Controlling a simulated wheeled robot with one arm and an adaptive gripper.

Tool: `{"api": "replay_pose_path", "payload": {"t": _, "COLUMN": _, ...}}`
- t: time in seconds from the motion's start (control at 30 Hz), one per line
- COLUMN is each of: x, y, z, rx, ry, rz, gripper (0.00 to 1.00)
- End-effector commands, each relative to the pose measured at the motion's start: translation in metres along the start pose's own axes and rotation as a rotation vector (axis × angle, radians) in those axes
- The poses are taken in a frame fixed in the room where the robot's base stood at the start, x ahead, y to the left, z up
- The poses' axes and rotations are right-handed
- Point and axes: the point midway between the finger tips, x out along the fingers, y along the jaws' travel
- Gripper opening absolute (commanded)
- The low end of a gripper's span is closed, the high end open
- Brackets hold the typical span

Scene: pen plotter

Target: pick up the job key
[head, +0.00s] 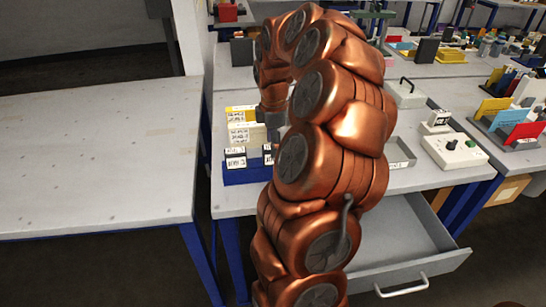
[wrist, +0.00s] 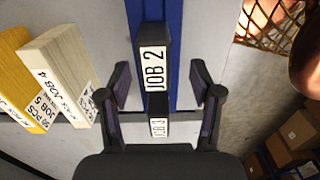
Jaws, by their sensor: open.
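A black job key (wrist: 153,55) with a white label reading JOB 2 stands on a blue rack (wrist: 178,14) in the wrist view. A second small label, apparently JOB 3, shows below it; I cannot tell whether it is on a separate key. My gripper (wrist: 159,82) is open, with one finger on each side of the black key and gaps on both sides. In the head view the blue rack (head: 247,175) is on the table with a black, white-labelled key (head: 235,158) at its left; my arm hides the rack's right part and most of my gripper.
A cream block (wrist: 60,65) marked JOB 4 and a yellow block (wrist: 20,75) marked JOB 5 stand left of the rack. A drawer (head: 410,240) hangs open below the table. The left table (head: 100,150) is bare.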

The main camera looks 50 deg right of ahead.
Motion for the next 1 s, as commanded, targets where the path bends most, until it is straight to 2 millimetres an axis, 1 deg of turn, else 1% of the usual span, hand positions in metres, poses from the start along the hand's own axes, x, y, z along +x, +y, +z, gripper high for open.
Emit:
{"api": "replay_pose_path", "payload": {"t": 0.17, "x": 0.009, "y": 0.002, "z": 0.0, "rx": 0.001, "ry": 0.0, "rz": 0.003, "gripper": 0.65}}
{"api": "replay_pose_path", "payload": {"t": 0.27, "x": 0.021, "y": 0.003, "z": 0.001, "rx": 0.002, "ry": 0.0, "rz": -0.002, "gripper": 0.65}}
{"api": "replay_pose_path", "payload": {"t": 0.4, "x": 0.042, "y": 0.004, "z": 0.001, "rx": 0.001, "ry": 0.0, "rz": -0.004, "gripper": 0.65}}
{"api": "replay_pose_path", "payload": {"t": 0.5, "x": 0.052, "y": 0.004, "z": 0.001, "rx": 0.002, "ry": 0.0, "rz": -0.003, "gripper": 0.65}}
{"api": "replay_pose_path", "payload": {"t": 0.73, "x": 0.055, "y": 0.006, "z": 0.001, "rx": 0.002, "ry": 0.002, "rz": 0.003, "gripper": 0.65}}
{"api": "replay_pose_path", "payload": {"t": 0.77, "x": 0.055, "y": 0.006, "z": 0.001, "rx": 0.002, "ry": 0.002, "rz": 0.003, "gripper": 0.64}}
{"api": "replay_pose_path", "payload": {"t": 1.0, "x": 0.055, "y": 0.006, "z": 0.001, "rx": 0.002, "ry": 0.001, "rz": 0.003, "gripper": 0.39}}
